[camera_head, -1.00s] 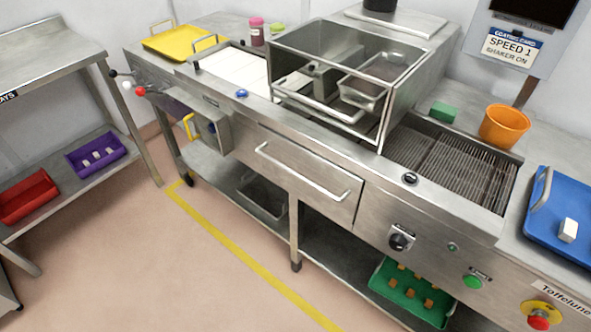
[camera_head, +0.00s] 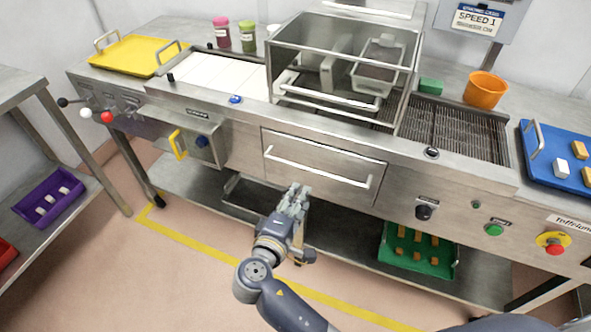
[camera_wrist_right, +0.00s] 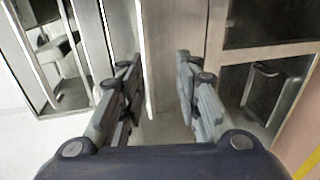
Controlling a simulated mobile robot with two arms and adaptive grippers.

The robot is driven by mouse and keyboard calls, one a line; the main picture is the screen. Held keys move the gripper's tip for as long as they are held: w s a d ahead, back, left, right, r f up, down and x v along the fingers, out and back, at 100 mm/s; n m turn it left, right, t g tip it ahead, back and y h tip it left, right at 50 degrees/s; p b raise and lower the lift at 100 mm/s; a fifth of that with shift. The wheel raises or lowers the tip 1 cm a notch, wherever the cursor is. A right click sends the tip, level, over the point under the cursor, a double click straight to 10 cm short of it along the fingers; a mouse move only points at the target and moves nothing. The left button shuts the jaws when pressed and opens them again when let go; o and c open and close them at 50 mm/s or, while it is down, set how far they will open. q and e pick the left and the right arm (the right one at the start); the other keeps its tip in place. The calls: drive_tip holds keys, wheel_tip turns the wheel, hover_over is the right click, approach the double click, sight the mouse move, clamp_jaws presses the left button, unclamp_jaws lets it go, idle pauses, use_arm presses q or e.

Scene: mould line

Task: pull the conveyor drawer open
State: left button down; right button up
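The conveyor drawer (camera_head: 330,186) is a flat steel front in the middle of the machine, flush with the panel and shut. Its long bar handle (camera_head: 325,167) runs across it. My right gripper (camera_head: 299,191) is just in front of the drawer's lower edge, below the handle in the picture. In the right wrist view, my right gripper (camera_wrist_right: 158,62) has its fingers spread with nothing gripped. A bright upright bar, apparently the handle (camera_wrist_right: 141,50), shows beyond the fingers, nearer the left one; I cannot tell if they touch. My left gripper is not in view.
A steel box with a yellow handle (camera_head: 178,145) juts out left of the drawer. Below are a lower shelf and a green tray (camera_head: 457,268). Control knobs and a red stop button (camera_head: 554,250) are on the right. Floor in front is clear.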

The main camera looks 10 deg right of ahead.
sight(314, 170)
drive_tip(key=x, duration=0.3)
drive_tip(key=r+p+x, duration=0.1)
drive_tip(key=x, duration=0.3)
drive_tip(key=r+x, duration=0.1)
drive_tip(key=x, duration=0.2)
drive_tip(key=shift+w+d, duration=0.25)
drive_tip(key=shift+d, duration=0.25)
drive_tip(key=shift+c, duration=0.2)
clamp_jaws()
